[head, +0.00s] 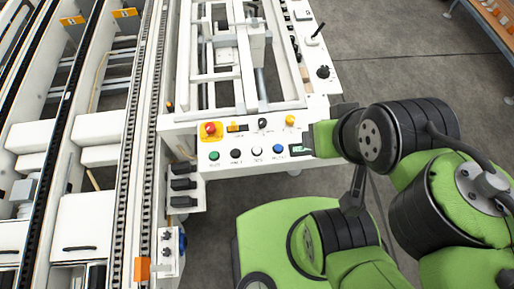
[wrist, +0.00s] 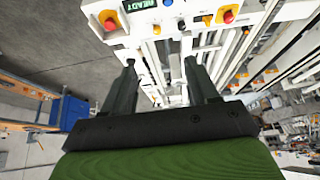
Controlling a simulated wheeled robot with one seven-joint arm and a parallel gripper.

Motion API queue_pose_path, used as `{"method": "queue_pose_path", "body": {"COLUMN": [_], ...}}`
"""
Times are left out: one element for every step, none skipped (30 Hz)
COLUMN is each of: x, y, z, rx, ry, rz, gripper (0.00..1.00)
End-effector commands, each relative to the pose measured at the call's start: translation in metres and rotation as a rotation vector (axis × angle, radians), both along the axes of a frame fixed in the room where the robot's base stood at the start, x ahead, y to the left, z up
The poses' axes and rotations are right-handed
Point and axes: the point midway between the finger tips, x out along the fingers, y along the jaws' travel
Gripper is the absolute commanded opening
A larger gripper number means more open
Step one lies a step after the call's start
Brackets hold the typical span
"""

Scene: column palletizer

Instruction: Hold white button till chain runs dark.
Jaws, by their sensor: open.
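The white button (head: 257,151) is in the lower row of the white control panel (head: 190,172) in the head view, between a black button (head: 236,153) and a blue button (head: 278,148). It is not in the wrist view, where the blue button (wrist: 168,3) is cut by the top edge. My gripper (wrist: 158,66) is open, with nothing between its fingers. In the head view its green end is at the panel's right edge, to the right of the white button. Dark chain strips (head: 122,165) run along the conveyor at left.
A red emergency stop (head: 210,129) and a green button (head: 214,155) are at the panel's left. A display (head: 298,149) is beside the blue button; it reads READY in the wrist view (wrist: 140,5). Another red knob (wrist: 110,20) is near it. Grey floor is open at right.

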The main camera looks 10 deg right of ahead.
Motion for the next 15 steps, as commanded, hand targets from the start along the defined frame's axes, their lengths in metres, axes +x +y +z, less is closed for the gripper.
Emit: {"method": "queue_pose_path", "body": {"x": [0.0, 0.0, 0.0, 0.0, 0.0, 0.0, 0.0, 0.0, 0.0, 0.0, 0.0, 0.0, 0.0, 0.0, 0.0], "y": [0.0, 0.0, 0.0, 0.0, 0.0, 0.0, 0.0, 0.0, 0.0, 0.0, 0.0, 0.0, 0.0, 0.0, 0.0], "z": [0.0, 0.0, 0.0, 0.0, 0.0, 0.0, 0.0, 0.0, 0.0, 0.0, 0.0, 0.0, 0.0, 0.0, 0.0], "rx": [0.0, 0.0, 0.0, 0.0, 0.0, 0.0, 0.0, 0.0, 0.0, 0.0, 0.0, 0.0, 0.0, 0.0, 0.0], "ry": [0.0, 0.0, 0.0, 0.0, 0.0, 0.0, 0.0, 0.0, 0.0, 0.0, 0.0, 0.0, 0.0, 0.0, 0.0], "rz": [0.0, 0.0, 0.0, 0.0, 0.0, 0.0, 0.0, 0.0, 0.0, 0.0, 0.0, 0.0, 0.0, 0.0, 0.0], "gripper": [0.59, 0.59, 0.59, 0.59, 0.59, 0.57, 0.53, 0.48, 0.42, 0.37, 0.33, 0.27, 0.22, 0.17, 0.11]}}
